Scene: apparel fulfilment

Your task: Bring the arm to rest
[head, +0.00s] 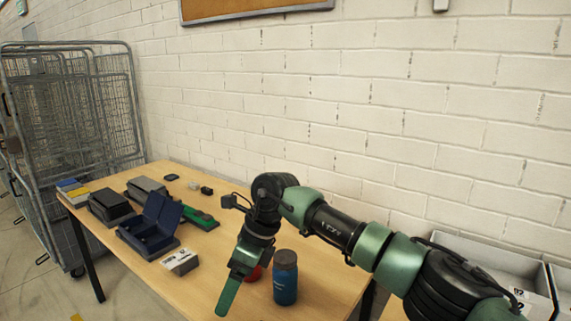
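My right arm comes in from the right and reaches over the wooden table (320,291). Its gripper (230,292) points down near the table's front edge, in front of a red object (254,273) that is mostly hidden. One long green finger shows; I cannot tell whether the gripper is open or shut, or whether it touches the red object. A blue bottle with a brown lid (285,283) stands upright just right of the gripper. My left gripper is not in view.
An open dark blue box (147,240), dark cases (108,207), a green item (200,218) and a small white box (180,262) lie on the table's left half. Grey bins (530,285) stand at right. Wire cage trolleys (75,120) stand at left. A brick wall is behind.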

